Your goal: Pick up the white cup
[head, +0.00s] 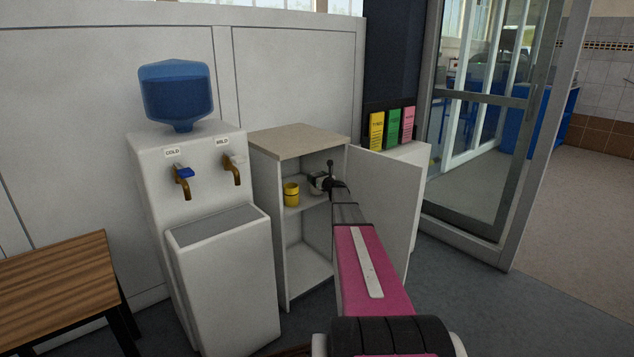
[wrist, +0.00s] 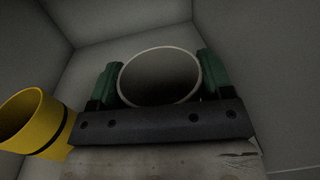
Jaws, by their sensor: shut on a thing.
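The white cup (wrist: 160,76) shows in the wrist view between the two green fingers of my gripper (wrist: 158,80). One finger is on each side of it, and its open rim faces the camera. My gripper is shut on the cup. In the head view my gripper (head: 321,182) reaches into the open cabinet at its shelf, and the cup there is small and partly hidden by my gripper. I cannot tell whether the cup touches the shelf.
A yellow cup (head: 291,194) stands on the cabinet shelf left of my gripper, and close beside it in the wrist view (wrist: 30,118). The cabinet (head: 265,215) has its door (head: 385,195) open to the right. A water dispenser (head: 225,270) stands left of the cabinet.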

